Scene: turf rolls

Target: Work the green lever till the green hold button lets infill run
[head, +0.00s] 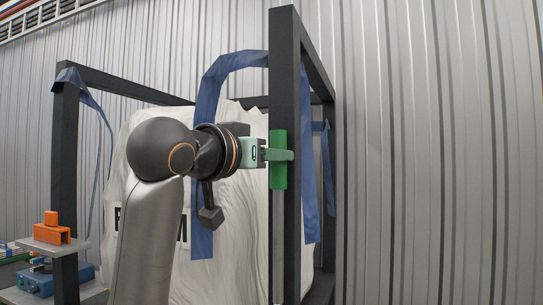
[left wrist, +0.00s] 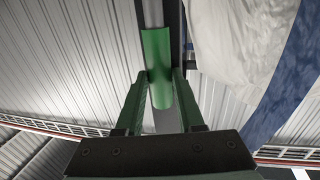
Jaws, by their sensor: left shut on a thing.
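The green lever (head: 278,176) is an upright green grip on a grey rod, alongside the black front post of a frame. My left gripper (head: 284,155) reaches it from the left and is shut around its middle. In the left wrist view the green lever (left wrist: 157,55) runs between the two fingers of my left gripper (left wrist: 158,88), and the grey rod shows beyond it. I cannot make out the green hold button in either view. My right gripper is not in view.
A large white bulk bag (head: 240,230) hangs by blue straps (head: 208,105) inside the black frame (head: 285,60). At lower left, an orange block (head: 52,234) sits on a grey shelf above a blue box (head: 38,283). The space right of the frame, before the corrugated wall, looks clear.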

